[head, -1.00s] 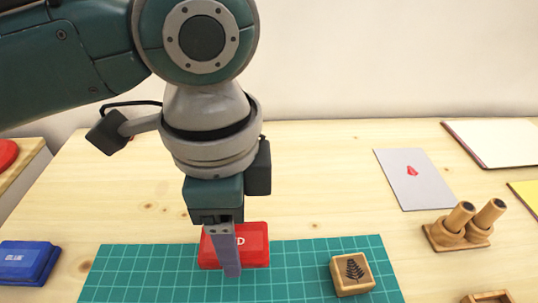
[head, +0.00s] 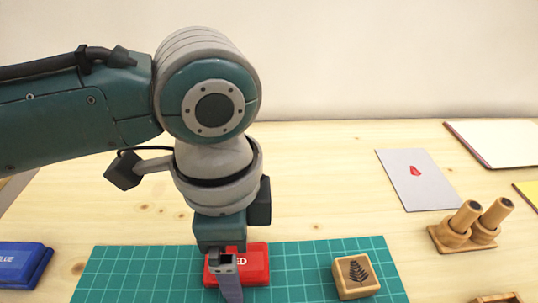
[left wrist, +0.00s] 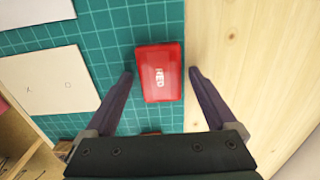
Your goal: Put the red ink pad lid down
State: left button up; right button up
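The red ink pad lid (head: 256,265), marked RED, lies at the far edge of the green cutting mat (head: 120,270). It also shows in the left wrist view (left wrist: 159,85), label up. I cannot tell whether a pad base is under it. My left gripper (head: 229,285) hangs over it, hiding its left part in the head view. In the left wrist view my left gripper (left wrist: 160,73) is open, with one finger on each side of the lid. Gaps show between both fingers and the lid. My right gripper is not in view.
A blue ink pad (head: 22,265) is at the left edge. A wooden holder (head: 452,238) and grey card (head: 405,175) are at the right. Pale cards (left wrist: 50,80) lie in the left wrist view.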

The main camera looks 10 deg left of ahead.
pick_arm(q)
notch_tip(320, 180, up, 12)
jog(key=p, duration=0.4)
jog(key=s+d+f+n+t+h, duration=0.2)
jog(key=s+d+f+n+h, duration=0.15)
jog(key=s+n, duration=0.2)
jog(key=s+a+n+y, duration=0.1)
jog(key=s+a+n, duration=0.2)
jog(key=a, duration=0.3)
jog(key=s+a+f+n+t+y, duration=0.1)
jog(key=s+a+n+y, duration=0.1)
jog(key=a, duration=0.5)
jog(key=shift+s+n+t, duration=0.3)
jog(key=shift+s+n, duration=0.55)
jog(key=shift+n, duration=0.3)
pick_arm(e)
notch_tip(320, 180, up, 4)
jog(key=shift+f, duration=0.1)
